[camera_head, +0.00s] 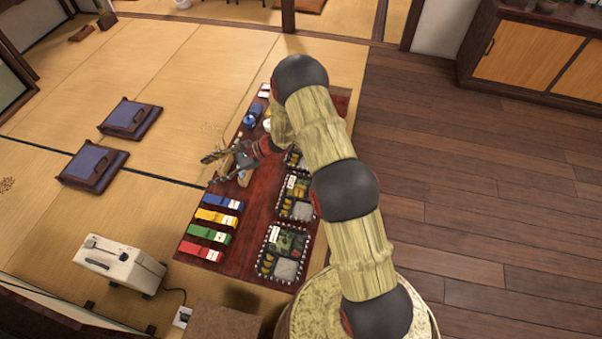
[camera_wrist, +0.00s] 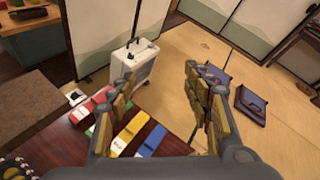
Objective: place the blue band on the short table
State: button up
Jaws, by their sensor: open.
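The blue band (camera_head: 222,202) is a flat strip with a white end. It lies on the short dark-red table (camera_head: 254,218), at the far end of a row of coloured bands near the table's left edge. It also shows in the wrist view (camera_wrist: 150,140), below and between my fingers. My gripper (camera_head: 209,170) is open and empty, above the table's left edge and a little beyond the blue band in the head view. In the wrist view my gripper (camera_wrist: 158,85) has its fingers wide apart, touching no band that I can see.
Yellow (camera_head: 216,218), green (camera_head: 208,235) and red (camera_head: 200,251) bands lie beside the blue one. Lunch trays (camera_head: 285,252) line the table's right side. A cream box-shaped device (camera_head: 118,262) stands on the mat. Two floor cushions (camera_head: 92,166) lie left. My arm hides part of the table.

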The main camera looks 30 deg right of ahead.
jog(key=s+r+n+g+h, duration=0.2)
jog(key=s+r+n, duration=0.3)
jog(key=s+r, duration=0.5)
jog(key=s+r+n+g+h, duration=0.2)
jog(key=s+r+n, duration=0.4)
jog(key=r, duration=0.8)
jog(key=s+d+r+n+t+h, duration=0.2)
jog(key=s+d+r, duration=0.4)
jog(key=s, duration=0.5)
jog(key=s+d+r+n+t+h, duration=0.3)
jog(key=s+d+r+h, duration=0.3)
jog(key=s, duration=0.5)
jog(key=shift+s+d+n+h, duration=0.3)
jog(key=shift+d+n+h, duration=0.2)
jog(key=shift+d+n, duration=0.3)
